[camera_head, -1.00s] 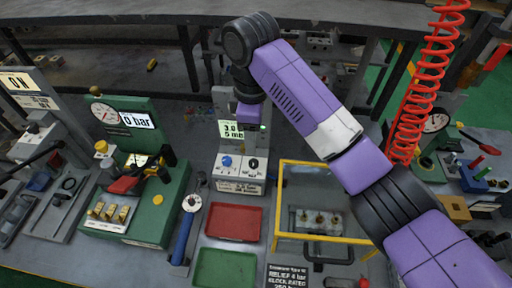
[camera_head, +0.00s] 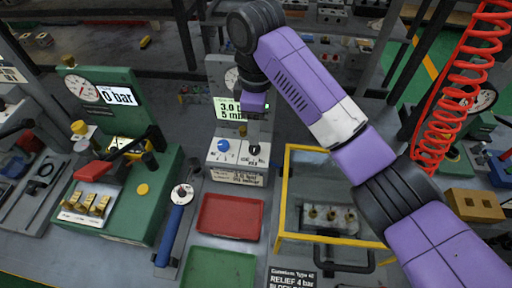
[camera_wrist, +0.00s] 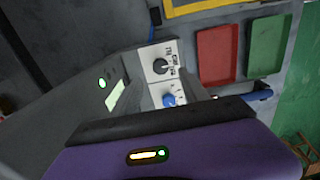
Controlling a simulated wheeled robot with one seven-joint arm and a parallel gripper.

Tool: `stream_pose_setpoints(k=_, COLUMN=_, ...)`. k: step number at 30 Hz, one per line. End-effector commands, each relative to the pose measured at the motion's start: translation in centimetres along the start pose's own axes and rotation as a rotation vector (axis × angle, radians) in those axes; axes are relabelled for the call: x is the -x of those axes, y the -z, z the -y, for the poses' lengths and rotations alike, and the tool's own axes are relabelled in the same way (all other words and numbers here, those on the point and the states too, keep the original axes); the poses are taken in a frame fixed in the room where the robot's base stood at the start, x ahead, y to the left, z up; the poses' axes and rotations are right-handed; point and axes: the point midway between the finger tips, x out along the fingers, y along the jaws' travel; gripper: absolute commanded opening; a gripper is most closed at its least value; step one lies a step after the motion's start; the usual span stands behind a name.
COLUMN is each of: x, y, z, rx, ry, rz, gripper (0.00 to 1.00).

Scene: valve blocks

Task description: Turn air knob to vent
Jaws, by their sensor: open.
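The small test station has a white panel (camera_head: 240,158) with a blue knob (camera_head: 223,145) on the left and a black knob (camera_head: 254,149) on the right. In the wrist view the black knob (camera_wrist: 160,66) sits beside printed labels too small to read surely, with the blue knob (camera_wrist: 168,100) below it. A lit display (camera_head: 228,108) stands behind the panel, partly covered by my gripper. My gripper (camera_head: 254,112) hangs above and behind the black knob, apart from it, open and empty. Its fingertips are hard to make out.
A red tray (camera_head: 230,216) and a green tray (camera_head: 219,270) lie in front of the panel. A yellow-framed clear guard (camera_head: 285,190) stands close on the right. A green gauge station (camera_head: 135,205) and a blue-handled tool (camera_head: 174,228) are on the left.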

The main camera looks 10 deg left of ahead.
Motion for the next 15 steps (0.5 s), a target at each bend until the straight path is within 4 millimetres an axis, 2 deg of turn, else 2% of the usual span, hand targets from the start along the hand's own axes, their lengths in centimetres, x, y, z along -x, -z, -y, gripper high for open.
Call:
stream_pose_setpoints(k=6, x=-3.1, y=0.1, z=0.2, rx=0.001, ry=0.004, rz=0.000, gripper=0.52)
stream_pose_setpoints(k=15, x=-6.7, y=-0.1, z=0.1, rx=-0.001, ry=0.002, rz=0.002, gripper=0.52)
